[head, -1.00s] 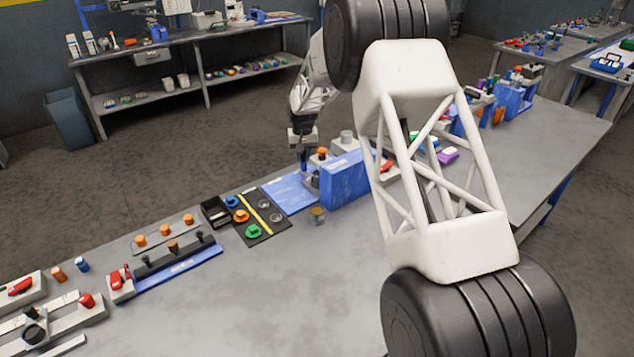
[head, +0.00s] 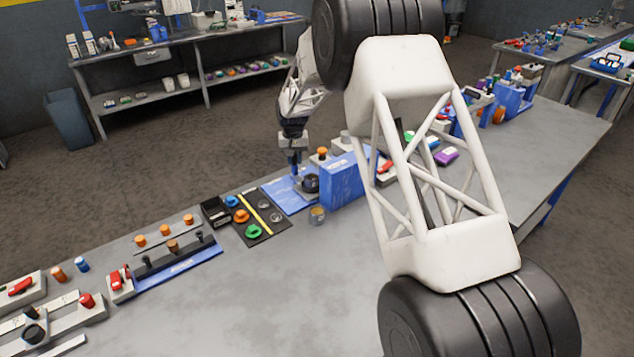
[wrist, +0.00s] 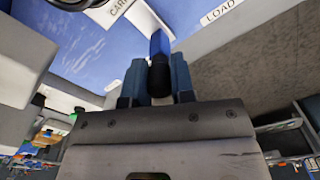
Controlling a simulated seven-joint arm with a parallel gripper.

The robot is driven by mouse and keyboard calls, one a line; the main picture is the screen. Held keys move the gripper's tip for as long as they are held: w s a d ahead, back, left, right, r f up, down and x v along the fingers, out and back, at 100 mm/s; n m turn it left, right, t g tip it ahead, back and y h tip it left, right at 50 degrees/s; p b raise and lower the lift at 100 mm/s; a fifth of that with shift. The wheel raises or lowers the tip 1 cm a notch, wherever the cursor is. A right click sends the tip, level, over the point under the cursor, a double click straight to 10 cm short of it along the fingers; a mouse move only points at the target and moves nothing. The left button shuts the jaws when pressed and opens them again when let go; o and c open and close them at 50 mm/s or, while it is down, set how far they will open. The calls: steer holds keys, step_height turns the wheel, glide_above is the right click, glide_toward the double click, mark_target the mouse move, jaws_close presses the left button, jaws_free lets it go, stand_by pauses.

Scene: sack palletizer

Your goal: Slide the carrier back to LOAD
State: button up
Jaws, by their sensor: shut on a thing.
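My gripper (wrist: 158,82) is shut on an upright post with a blue shaft and a dark rounded end, the handle (wrist: 159,55). A partly cut-off label beginning "CARR" (wrist: 121,8) lies on the blue surface at the top of the wrist view. A LOAD label (wrist: 221,12) is on a pale strip to the right of the handle. The carrier's outline is not clear there.
A dark round part (head: 311,184) sits just right of my gripper, beside a tall blue block (head: 343,184). A dark tray with coloured knobs (head: 262,228) lies to the left. The front of the bench is clear.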

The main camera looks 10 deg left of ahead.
steer(key=shift+s+a, duration=2.55)
steer(key=o, duration=1)
steer(key=shift+o, duration=0.2)
steer(key=shift+r, duration=0.2)
steer(key=shift+r, duration=1.45)
steer(key=shift+r, duration=0.75)
steer(key=shift+r, duration=1.6)
